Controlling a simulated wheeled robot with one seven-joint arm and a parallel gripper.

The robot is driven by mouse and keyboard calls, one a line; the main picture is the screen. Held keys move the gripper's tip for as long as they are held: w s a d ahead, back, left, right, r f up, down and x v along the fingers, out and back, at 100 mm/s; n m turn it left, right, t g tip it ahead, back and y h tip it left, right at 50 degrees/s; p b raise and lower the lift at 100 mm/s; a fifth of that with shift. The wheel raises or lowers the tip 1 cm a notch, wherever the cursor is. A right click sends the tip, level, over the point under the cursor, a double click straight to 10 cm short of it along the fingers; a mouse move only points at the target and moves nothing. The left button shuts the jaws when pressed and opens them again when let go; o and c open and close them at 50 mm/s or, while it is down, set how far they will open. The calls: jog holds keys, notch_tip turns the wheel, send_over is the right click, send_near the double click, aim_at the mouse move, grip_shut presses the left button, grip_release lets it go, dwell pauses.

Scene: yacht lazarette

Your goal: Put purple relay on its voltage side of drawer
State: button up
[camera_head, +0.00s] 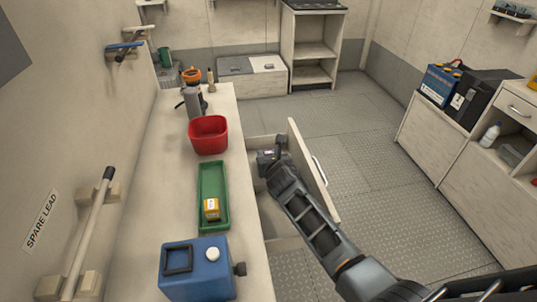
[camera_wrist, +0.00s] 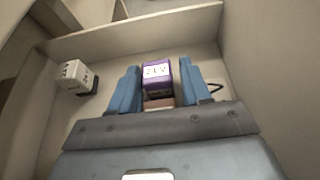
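The purple relay (camera_wrist: 157,76), marked 24 V, sits between the two blue fingers of my gripper (camera_wrist: 158,88) in the wrist view. My gripper (camera_head: 268,157) is inside the pulled-out drawer (camera_head: 312,178) in the head view. A pale divider (camera_wrist: 135,30) crosses the drawer beyond the relay. A white relay (camera_wrist: 74,74) with a dark base lies on the drawer floor to the left. I cannot tell whether the purple relay touches the floor.
On the bench, a green tray (camera_head: 204,174) holds a yellow relay (camera_head: 211,209). A red bin (camera_head: 208,134) stands behind it and a blue box (camera_head: 198,270) in front. The drawer walls stand close around my gripper. The floor (camera_head: 380,165) to the right is clear.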

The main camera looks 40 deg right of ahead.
jog(key=shift+o, duration=0.8)
jog(key=shift+w+r, duration=0.1)
jog(key=shift+r, duration=0.05)
jog(key=shift+r, duration=0.1)
jog(key=shift+r, duration=0.25)
jog(key=p+v, duration=0.1)
jog(key=v, duration=1.1)
jog(key=shift+p, duration=0.3)
